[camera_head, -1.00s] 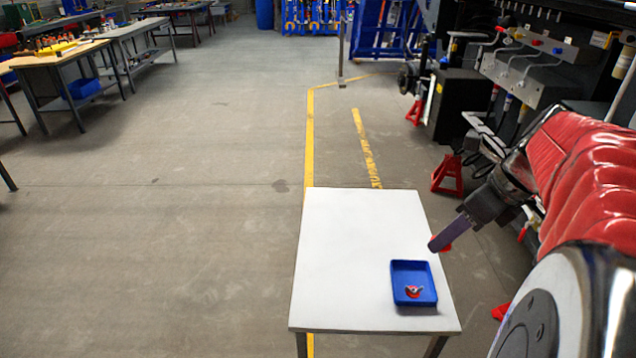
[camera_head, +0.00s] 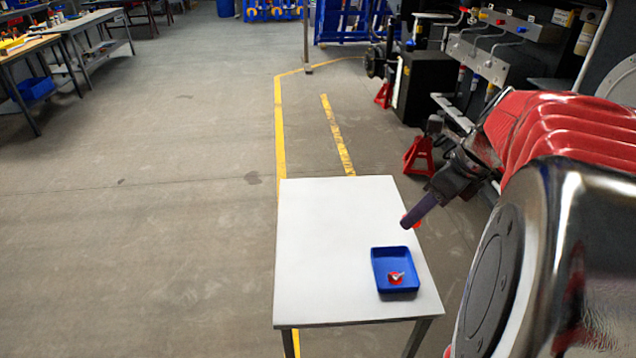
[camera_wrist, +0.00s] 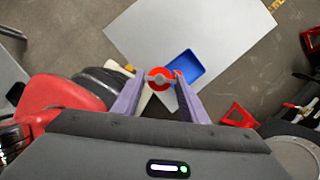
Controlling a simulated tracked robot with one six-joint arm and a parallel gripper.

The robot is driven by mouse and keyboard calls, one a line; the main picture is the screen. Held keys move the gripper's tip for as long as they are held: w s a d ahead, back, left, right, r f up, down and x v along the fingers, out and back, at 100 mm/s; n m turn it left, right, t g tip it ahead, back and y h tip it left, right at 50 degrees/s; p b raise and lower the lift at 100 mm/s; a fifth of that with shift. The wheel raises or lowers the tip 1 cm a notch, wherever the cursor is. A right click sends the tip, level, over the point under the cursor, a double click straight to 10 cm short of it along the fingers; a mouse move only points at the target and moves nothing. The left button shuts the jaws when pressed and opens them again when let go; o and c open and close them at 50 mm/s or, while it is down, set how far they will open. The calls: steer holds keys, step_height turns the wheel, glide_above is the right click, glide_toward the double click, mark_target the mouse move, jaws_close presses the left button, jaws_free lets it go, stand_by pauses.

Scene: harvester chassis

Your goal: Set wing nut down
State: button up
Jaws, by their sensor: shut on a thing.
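My gripper (camera_wrist: 158,82) is shut on a red wing nut (camera_wrist: 159,84) with a grey band across it, held between its two purple fingertips. In the head view my gripper (camera_head: 410,222) hangs beside the right edge of the white table (camera_head: 325,235), with a little red showing at its tip. A blue tray (camera_head: 398,254) lies on the table, below the gripper in the picture. Another red wing nut with pale wings (camera_head: 396,278) lies in it. The tray (camera_wrist: 188,59) also shows in the wrist view, partly hidden behind the held wing nut and right finger.
The left and far parts of the white table are bare. Red jack stands (camera_head: 419,156) and a black machine cabinet (camera_head: 414,86) stand on the floor beyond its right side. Workbenches (camera_head: 35,60) stand far left. Open floor lies left of the table.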

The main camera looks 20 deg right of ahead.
steer(key=w+d+f, duration=0.5)
steer(key=w+f, duration=0.1)
steer(key=f, duration=0.3)
glide_above(390, 262)
steer(key=s, duration=0.1)
step_height(390, 262, down, 11)
steer(key=shift+d+f+h, duration=0.2)
steer(key=shift+d+h, duration=0.1)
steer(key=shift+d, duration=0.05)
steer(key=shift+f, duration=3.15)
steer(key=shift+f, duration=1.85)
steer(key=shift+f, duration=0.1)
steer(key=o, duration=1)
